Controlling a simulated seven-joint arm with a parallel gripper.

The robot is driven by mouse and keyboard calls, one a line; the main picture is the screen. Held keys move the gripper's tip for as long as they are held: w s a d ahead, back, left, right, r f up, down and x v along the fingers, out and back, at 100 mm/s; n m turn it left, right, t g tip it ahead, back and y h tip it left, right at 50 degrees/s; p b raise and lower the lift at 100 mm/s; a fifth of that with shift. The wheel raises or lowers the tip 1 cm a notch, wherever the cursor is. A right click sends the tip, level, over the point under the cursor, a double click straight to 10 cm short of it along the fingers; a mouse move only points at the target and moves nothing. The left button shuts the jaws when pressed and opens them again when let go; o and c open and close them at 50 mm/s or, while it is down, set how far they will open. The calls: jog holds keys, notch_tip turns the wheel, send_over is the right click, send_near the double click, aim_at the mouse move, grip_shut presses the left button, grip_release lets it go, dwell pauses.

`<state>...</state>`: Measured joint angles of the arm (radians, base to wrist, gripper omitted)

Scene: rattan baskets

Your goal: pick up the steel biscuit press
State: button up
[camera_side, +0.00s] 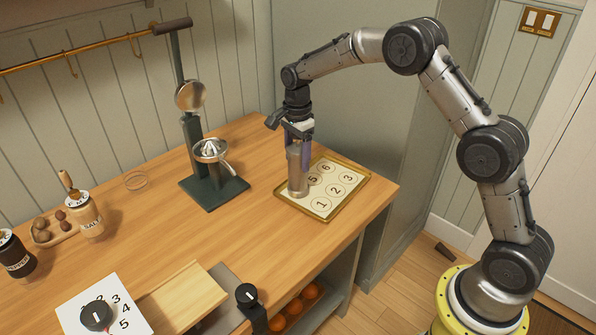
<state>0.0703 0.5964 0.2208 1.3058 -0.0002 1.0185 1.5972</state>
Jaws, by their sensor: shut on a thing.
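The steel biscuit press (296,177) is an upright metal cylinder at the left part of a gold-rimmed tray (346,201) with numbered circles. It covers the spot left of circle 5; circles 1, 2, 3, 5 and 6 show. My gripper (300,147) points down from above and is shut on the upper part of the press. The base of the press looks at or very near the tray; I cannot tell whether it touches.
A dark-green-based juicer press (211,178) stands left of the tray. Farther left are a salt jar (88,220), a pepper jar (15,258) and a numbered dial card (104,309). A wooden board (183,296) lies in front. Counter between juicer and board is clear.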

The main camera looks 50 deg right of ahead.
grip_shut()
jog(key=shift+w+r, duration=0.1)
jog(key=shift+r, duration=0.1)
